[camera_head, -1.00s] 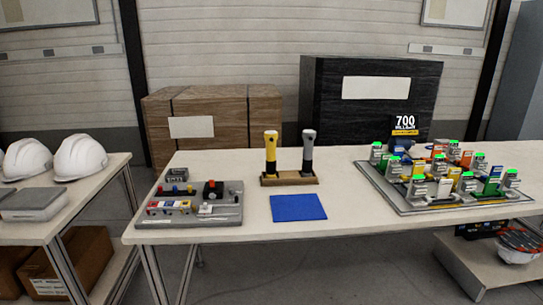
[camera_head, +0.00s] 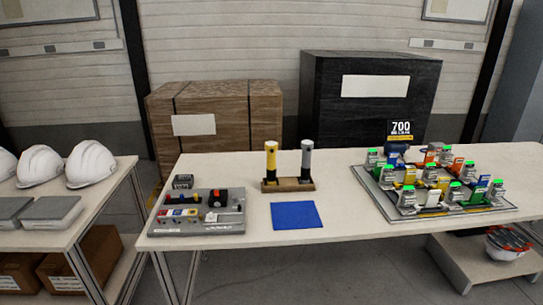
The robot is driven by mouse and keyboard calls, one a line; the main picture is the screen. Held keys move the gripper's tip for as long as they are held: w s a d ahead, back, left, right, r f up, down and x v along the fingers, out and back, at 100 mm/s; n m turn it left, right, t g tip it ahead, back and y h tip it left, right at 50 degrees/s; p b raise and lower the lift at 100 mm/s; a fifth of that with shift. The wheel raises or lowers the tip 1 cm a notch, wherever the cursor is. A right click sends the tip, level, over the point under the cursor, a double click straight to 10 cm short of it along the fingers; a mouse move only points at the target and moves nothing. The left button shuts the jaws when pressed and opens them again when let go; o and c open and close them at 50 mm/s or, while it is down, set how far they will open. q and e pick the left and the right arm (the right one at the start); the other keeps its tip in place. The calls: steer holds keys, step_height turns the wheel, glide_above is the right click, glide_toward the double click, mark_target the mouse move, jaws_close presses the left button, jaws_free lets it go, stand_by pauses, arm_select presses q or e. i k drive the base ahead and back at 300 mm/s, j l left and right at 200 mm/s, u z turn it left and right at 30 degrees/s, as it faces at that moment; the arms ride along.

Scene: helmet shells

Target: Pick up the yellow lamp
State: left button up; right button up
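The yellow lamp (camera_head: 271,160) stands upright on the left side of a small wooden stand (camera_head: 288,186) on the long white table (camera_head: 350,232). It is a yellow cylinder with a dark lower part. A grey lamp (camera_head: 306,158) of similar shape stands upright beside it on the same stand, with a gap between the two. Neither of my grippers shows in the head view.
A blue mat (camera_head: 296,215) lies in front of the stand. A grey tool board (camera_head: 198,212) is to the left. A large tray (camera_head: 395,211) with several small devices is to the right. White helmets (camera_head: 90,165) sit on a side table. Crates stand behind.

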mark_target(270, 169)
steer(key=i+u, duration=0.35)
steer(key=i+l+u, duration=0.1)
steer(key=i+u, duration=0.25)
steer(key=i+l+u, duration=0.3)
steer(key=i+j, duration=0.1)
